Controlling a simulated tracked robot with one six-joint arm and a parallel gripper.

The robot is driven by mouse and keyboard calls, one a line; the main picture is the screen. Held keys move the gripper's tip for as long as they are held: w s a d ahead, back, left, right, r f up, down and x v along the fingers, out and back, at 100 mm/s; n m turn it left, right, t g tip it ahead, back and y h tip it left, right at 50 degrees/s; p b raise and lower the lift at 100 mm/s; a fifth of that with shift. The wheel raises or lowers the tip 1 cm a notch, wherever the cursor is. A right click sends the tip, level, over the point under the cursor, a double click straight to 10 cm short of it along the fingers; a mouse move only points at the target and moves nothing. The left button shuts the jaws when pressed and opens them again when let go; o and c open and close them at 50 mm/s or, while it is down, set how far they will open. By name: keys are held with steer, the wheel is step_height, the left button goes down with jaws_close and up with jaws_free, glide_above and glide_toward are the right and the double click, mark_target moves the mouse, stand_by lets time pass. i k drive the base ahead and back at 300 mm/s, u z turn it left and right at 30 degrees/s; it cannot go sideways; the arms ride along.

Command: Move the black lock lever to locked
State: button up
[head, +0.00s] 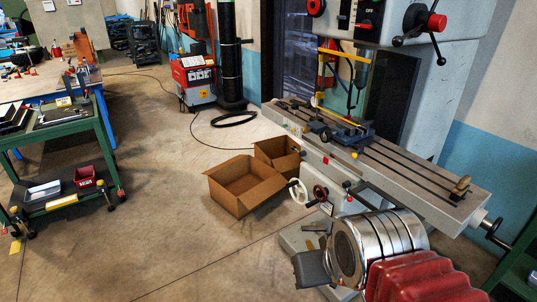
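A grey drilling or milling machine stands at the right, with a long slotted table (400,167) and a dark vise (345,131) on it. I cannot tell for sure which part is the black lock lever. Black handles show on the head's hub (425,24), which has a red knob, and a black crank (495,234) is at the table's right end. A white handwheel (298,191) and a dark red one (320,193) are below the table. A silver banded cylinder and red ribbed cover at bottom right may be my arm. I see no gripper fingers.
Two open cardboard boxes, a larger one (240,198) and a smaller one (268,152), stand left of the machine. A green cart (103,120) is at the left, and a red and white unit (190,88) at the back. The floor between is mostly clear, with a cable across it.

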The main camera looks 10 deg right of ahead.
mark_target(302, 153)
steer(key=u, duration=0.1)
steer(key=k, duration=0.4)
steer(key=u, duration=0.5)
steer(key=i, duration=1.1)
steer(key=u, duration=0.3)
steer(key=i, duration=1.45)
steer(key=z, duration=0.65)
steer(key=i, duration=0.55)
steer(key=z, duration=0.25)
